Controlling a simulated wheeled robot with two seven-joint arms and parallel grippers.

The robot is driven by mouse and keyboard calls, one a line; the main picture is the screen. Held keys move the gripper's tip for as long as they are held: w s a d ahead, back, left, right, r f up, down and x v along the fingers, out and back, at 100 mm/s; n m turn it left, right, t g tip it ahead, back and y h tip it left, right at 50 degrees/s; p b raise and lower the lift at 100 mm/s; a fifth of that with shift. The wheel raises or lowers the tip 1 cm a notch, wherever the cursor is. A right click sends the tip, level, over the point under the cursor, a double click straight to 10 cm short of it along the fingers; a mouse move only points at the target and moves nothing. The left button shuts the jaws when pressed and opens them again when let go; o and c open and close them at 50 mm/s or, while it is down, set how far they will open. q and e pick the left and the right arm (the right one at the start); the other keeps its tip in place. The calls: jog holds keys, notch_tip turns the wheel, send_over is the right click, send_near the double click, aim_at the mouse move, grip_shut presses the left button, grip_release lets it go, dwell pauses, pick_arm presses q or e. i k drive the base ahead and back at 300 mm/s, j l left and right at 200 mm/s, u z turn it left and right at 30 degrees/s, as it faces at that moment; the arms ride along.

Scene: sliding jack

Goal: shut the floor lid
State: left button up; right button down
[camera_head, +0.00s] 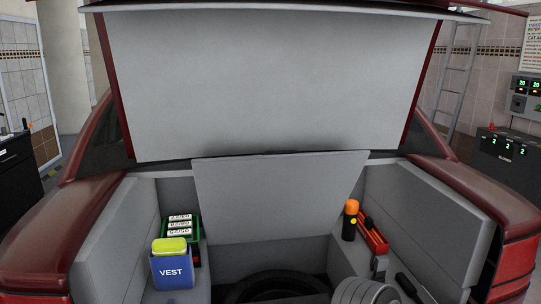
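The floor lid (278,196) is a flat light-grey panel inside the open trunk of a dark red car. It stands raised and steeply tilted at the back of the trunk floor. In front of and below it is the open floor well, with a black tyre (277,284) partly in view at the bottom edge.
A blue VEST bin (172,270) and a green box (182,223) stand left of the well. An orange-and-black flashlight (350,220) and red tray (373,237) stand right. The tailgate (265,85) is up.

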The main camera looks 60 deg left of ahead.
aim_at(272, 195)
jog(key=u, duration=3.2)
